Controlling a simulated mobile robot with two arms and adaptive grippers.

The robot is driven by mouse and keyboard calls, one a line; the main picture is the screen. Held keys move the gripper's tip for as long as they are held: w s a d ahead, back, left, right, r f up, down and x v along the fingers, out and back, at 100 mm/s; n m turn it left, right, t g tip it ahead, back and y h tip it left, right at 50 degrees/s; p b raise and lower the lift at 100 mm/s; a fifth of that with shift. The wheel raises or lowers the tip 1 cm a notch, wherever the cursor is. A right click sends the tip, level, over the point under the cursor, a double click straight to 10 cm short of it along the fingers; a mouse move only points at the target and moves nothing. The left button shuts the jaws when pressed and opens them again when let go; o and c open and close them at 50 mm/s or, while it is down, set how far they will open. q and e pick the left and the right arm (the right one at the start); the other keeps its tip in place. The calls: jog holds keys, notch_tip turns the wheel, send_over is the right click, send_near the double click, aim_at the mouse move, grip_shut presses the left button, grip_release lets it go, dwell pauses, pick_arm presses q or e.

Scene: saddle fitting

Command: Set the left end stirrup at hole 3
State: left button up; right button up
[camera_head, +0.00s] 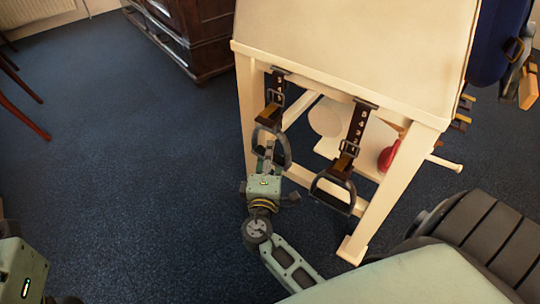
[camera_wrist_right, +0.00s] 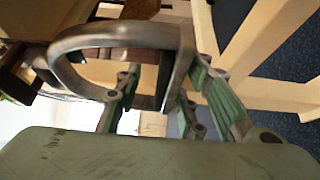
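Two dark straps with stirrups hang from the front rail of a cream saddle stand. The left stirrup (camera_head: 283,149) hangs on the left strap (camera_head: 277,88), and the right stirrup (camera_head: 335,188) on the right strap (camera_head: 357,122). Pale marks show on both straps, too small to count as holes.
The cream stand's legs (camera_head: 385,195) flank the straps closely. A red object (camera_head: 389,156) and a pale round object (camera_head: 327,117) lie behind them. A dark wooden cabinet (camera_head: 190,40) stands at the back. Blue carpet (camera_head: 120,160) is clear on the left.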

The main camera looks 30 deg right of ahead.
jog(key=v, duration=1.2)
jog(key=shift+w, duration=0.1)
dwell(0.5)
